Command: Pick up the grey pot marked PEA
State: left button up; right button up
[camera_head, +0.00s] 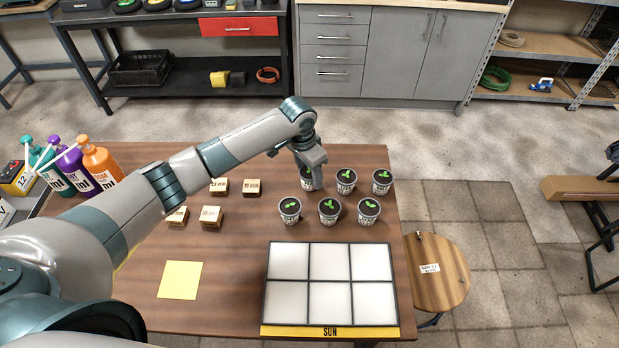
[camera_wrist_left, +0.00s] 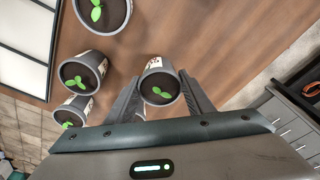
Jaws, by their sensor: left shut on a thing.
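Several grey pots with dark soil and small green sprouts stand in two rows on the brown table. My left gripper (camera_head: 312,170) reaches down over the back-left pot (camera_head: 306,184), which it partly hides. In the left wrist view that pot (camera_wrist_left: 160,88) sits between the two fingers of my left gripper (camera_wrist_left: 160,95), which are shut on it. Other pots include the back-middle one (camera_head: 346,181), the back-right one (camera_head: 382,182) and the front-left one (camera_head: 289,211). The pot markings are too small to read. My right gripper is not in view.
A white panelled tray (camera_head: 330,284) marked SUN lies in front of the pots. Several small boxes (camera_head: 211,216) stand to their left. A yellow sheet (camera_head: 180,280) lies at the front left, and bottles (camera_head: 102,165) stand at the far left. A round stool (camera_head: 437,270) is right of the table.

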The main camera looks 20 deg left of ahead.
pick_arm(q)
jog(key=shift+d+r+b, duration=0.25)
jog(key=shift+r+b, duration=0.3)
jog(key=shift+r, duration=0.7)
jog(key=s+d+r+b, duration=0.3)
jog(key=d+r, duration=0.4)
jog(key=d, duration=0.3)
jog(key=shift+d, duration=0.4)
jog(key=shift+f, duration=0.1)
